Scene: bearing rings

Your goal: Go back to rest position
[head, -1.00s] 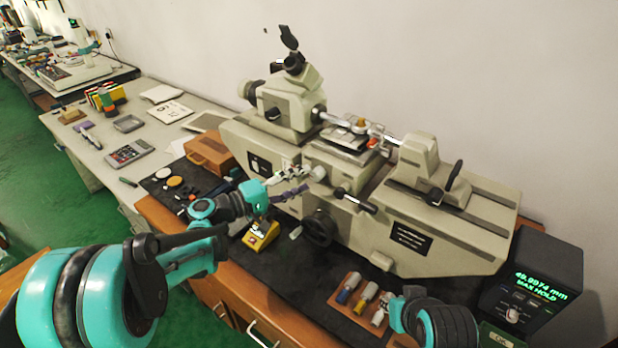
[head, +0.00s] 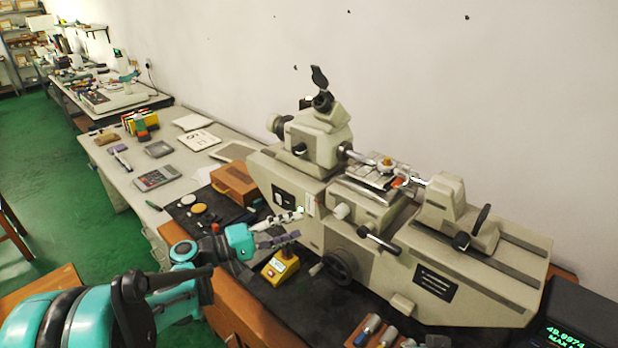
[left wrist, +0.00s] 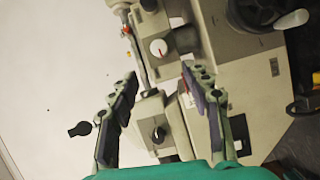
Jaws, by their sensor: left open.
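My left gripper (head: 279,228) is in front of the left part of the grey measuring machine (head: 430,285), above the black mat. Its fingers are apart with nothing between them. In the left wrist view the left gripper (left wrist: 168,98) also shows two spread fingers, with the machine (left wrist: 245,60) beyond them. A small ring-like part (head: 385,164) sits on the machine's stage, apart from the gripper. My right gripper does not show in these views.
A yellow block (head: 280,266) stands below my left gripper. A wooden box (head: 234,183) is to its upper left. A display box (head: 575,320) stands at the lower right. A calculator (head: 157,178) lies on the left bench.

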